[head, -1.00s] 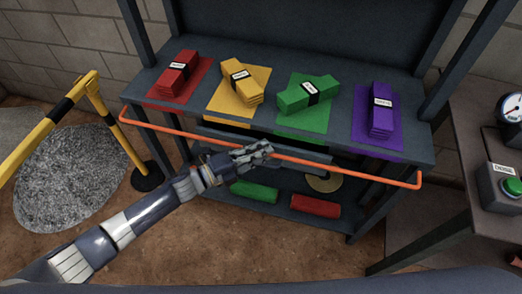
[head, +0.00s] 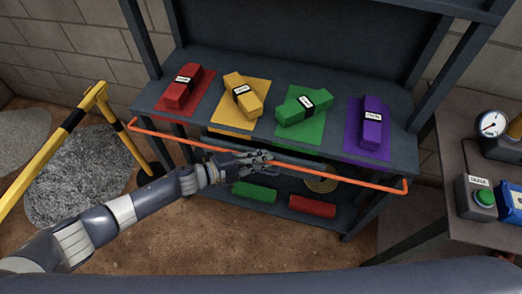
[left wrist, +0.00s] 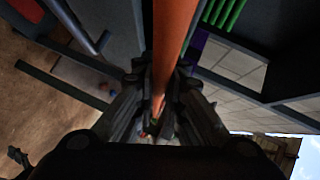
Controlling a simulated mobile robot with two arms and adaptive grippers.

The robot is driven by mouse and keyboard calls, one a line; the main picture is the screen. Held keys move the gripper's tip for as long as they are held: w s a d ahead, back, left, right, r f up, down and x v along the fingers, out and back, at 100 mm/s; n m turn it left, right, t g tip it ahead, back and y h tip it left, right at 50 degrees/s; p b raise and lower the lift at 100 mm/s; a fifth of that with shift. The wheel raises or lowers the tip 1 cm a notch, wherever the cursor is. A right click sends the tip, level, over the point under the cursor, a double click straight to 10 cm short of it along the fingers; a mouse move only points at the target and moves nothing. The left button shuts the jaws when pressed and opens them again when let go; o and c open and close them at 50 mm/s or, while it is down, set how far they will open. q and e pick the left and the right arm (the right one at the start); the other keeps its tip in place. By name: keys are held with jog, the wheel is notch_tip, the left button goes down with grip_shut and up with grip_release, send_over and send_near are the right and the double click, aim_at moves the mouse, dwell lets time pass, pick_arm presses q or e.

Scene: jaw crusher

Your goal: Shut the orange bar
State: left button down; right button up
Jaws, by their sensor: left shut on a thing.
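The orange bar (head: 340,177) runs lengthwise across the front of the dark shelf unit (head: 200,117), just below and in front of its upper shelf. Both its ends bend back toward the unit. My left gripper (head: 262,159) is shut on the bar near its middle. In the left wrist view the orange bar (left wrist: 174,40) runs from the top edge down between the fingers of my left gripper (left wrist: 158,108). The fingers hide part of the bar. My right gripper is not in view.
Red (head: 183,88), yellow (head: 243,96), green (head: 304,105) and purple (head: 372,122) labelled blocks lie on coloured mats on the upper shelf. Below lie a green block (head: 254,191) and a red block (head: 312,206). A yellow barrier (head: 60,130) stands left; a side table with a green button (head: 484,198) stands right.

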pick_arm(q)
jog(key=w+r+n+g+y+b, duration=0.1)
jog(key=n+g+b, duration=0.1)
jog(key=g, duration=0.1)
jog(key=w+d+r+n+g+y+b, duration=0.1)
jog(key=w+n+g+y+b, duration=0.1)
jog(key=g+b, duration=0.1)
jog(key=w+r+n+g+y+b, duration=0.1)
jog(key=n+g+y+b, duration=0.1)
jog(key=n+g, duration=0.1)
jog(key=shift+w+d+r+g+b, duration=0.25)
jog(key=shift+g+b, duration=0.1)
jog(key=shift+g, duration=0.45)
jog(key=shift+r+y+b, duration=0.3)
jog(key=shift+b, duration=0.6)
jog(key=c, duration=1.7)
grip_release()
jog(key=shift+o, duration=0.2)
jog(key=v, duration=0.8)
